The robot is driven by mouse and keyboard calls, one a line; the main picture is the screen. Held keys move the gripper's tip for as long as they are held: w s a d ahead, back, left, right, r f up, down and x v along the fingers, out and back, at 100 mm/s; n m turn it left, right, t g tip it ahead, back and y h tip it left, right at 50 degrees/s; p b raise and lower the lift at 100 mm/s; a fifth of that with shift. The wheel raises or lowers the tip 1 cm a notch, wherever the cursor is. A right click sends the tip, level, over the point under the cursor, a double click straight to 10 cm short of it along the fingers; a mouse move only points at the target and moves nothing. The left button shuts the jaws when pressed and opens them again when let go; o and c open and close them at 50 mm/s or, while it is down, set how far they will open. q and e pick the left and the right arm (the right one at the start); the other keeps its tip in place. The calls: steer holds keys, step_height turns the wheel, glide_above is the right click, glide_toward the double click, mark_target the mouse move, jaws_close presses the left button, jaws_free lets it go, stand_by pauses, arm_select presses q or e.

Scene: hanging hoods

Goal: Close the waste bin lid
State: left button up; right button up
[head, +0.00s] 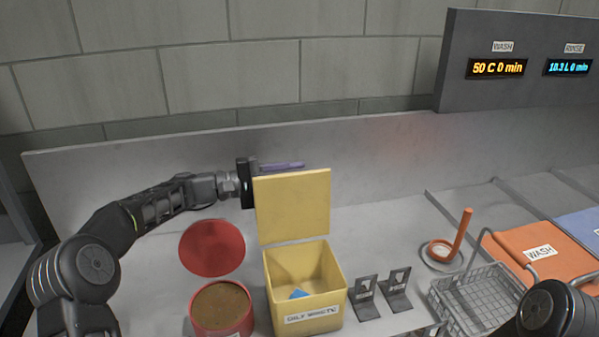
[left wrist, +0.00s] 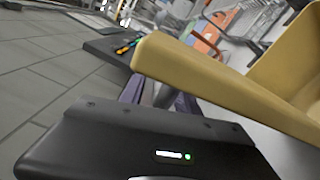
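The yellow waste bin (head: 312,305) stands on the counter with a blue piece inside. Its lid (head: 293,208) is raised nearly upright at the back edge, so the bin is open. My left gripper (head: 284,166) is behind the lid, near its top left corner. Its purple fingers reach right along the lid's top edge and are partly hidden. In the left wrist view, the lid (left wrist: 215,85) lies close past the gripper, and the two fingers appear apart with nothing between them. I cannot tell whether they touch the lid. My right gripper is not in view.
Left of the bin stand a red round bin (head: 221,312) and a red disc-shaped lid (head: 212,248). A wall rises behind.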

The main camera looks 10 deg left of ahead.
arm_select(q)
steer(key=shift+x, duration=0.75)
jaws_close()
steer(key=shift+r, duration=0.1)
stand_by(0.8)
